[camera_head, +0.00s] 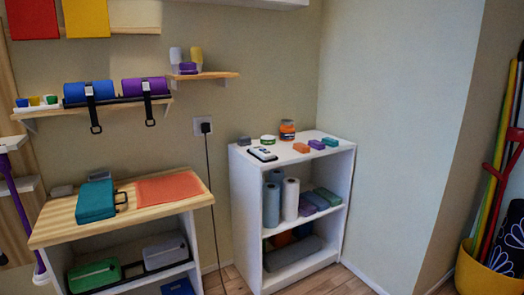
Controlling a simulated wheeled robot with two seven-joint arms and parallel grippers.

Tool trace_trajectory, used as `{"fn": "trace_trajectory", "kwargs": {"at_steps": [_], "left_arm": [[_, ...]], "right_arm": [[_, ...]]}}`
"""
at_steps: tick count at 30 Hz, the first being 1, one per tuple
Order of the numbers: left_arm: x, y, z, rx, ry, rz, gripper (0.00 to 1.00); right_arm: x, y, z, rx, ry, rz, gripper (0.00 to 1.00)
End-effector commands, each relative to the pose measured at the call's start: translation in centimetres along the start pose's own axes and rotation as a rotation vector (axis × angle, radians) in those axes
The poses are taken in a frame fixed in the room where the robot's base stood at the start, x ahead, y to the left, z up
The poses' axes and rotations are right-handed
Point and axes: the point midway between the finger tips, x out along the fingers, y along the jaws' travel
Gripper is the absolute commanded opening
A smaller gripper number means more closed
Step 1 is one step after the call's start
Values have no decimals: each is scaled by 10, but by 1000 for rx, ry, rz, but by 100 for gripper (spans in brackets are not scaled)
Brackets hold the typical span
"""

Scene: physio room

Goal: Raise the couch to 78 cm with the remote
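A flat white and dark handset-like object (262,154) lies on top of the white shelf unit (311,158), near its front left corner. It is small here, and I cannot tell for sure that it is the remote. No couch shows in this view, and no height reading can be seen. Neither of my grippers is in view.
A wooden-topped cabinet (150,205) with a teal case (95,202) stands left. A cable (210,190) hangs between. A yellow bin (480,275) stands right.

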Motion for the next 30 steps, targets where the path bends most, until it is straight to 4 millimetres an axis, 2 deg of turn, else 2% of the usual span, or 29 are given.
{"fn": "trace_trajectory", "kwargs": {"at_steps": [2,5,6,30], "left_arm": [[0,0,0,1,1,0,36],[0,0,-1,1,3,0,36],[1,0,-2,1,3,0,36],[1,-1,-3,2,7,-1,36]], "right_arm": [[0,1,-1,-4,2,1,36],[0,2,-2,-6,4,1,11],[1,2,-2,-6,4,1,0],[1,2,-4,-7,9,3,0]]}}
